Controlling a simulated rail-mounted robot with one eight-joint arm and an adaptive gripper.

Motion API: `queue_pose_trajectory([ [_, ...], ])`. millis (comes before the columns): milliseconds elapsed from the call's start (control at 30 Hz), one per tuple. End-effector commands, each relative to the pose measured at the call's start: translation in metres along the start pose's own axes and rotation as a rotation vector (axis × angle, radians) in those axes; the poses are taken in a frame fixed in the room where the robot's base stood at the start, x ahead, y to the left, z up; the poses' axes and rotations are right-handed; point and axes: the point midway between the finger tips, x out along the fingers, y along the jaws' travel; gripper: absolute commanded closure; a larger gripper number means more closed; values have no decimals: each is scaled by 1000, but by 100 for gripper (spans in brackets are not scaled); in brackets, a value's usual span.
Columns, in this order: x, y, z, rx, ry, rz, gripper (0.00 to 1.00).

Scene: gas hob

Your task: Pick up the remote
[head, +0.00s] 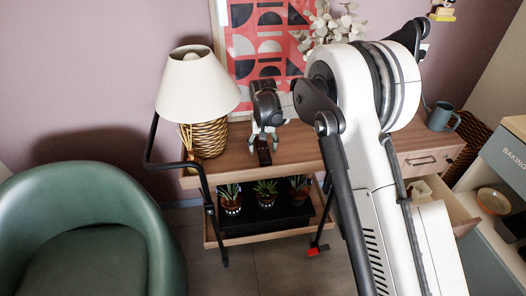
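A small dark remote (264,156) shows on the wooden top of the console table (225,165), to the right of the lamp. My gripper (264,142) is directly above and behind it, pointing down, with its two pale fingertips spread apart to either side of the remote's far end. The gripper looks open. I cannot tell whether the fingers touch the remote. The far end of the remote is partly hidden by the gripper.
A lamp with a wicker base (204,137) stands close on the left of the gripper. A vase of pale leaves (335,25) and a red patterned picture (262,45) are behind. Potted plants (265,192) sit on the lower shelf. A green armchair (90,235) is at left.

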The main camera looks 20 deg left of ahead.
Motion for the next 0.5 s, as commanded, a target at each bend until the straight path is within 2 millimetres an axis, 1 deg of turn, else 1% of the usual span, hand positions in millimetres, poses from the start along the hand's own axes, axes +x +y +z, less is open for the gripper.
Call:
queue_pose_trajectory([
  [33,0,0,0,0,0,0,47],
  [367,0,0,0,0,0,0,91],
  [500,0,0,0,0,0,0,92],
])
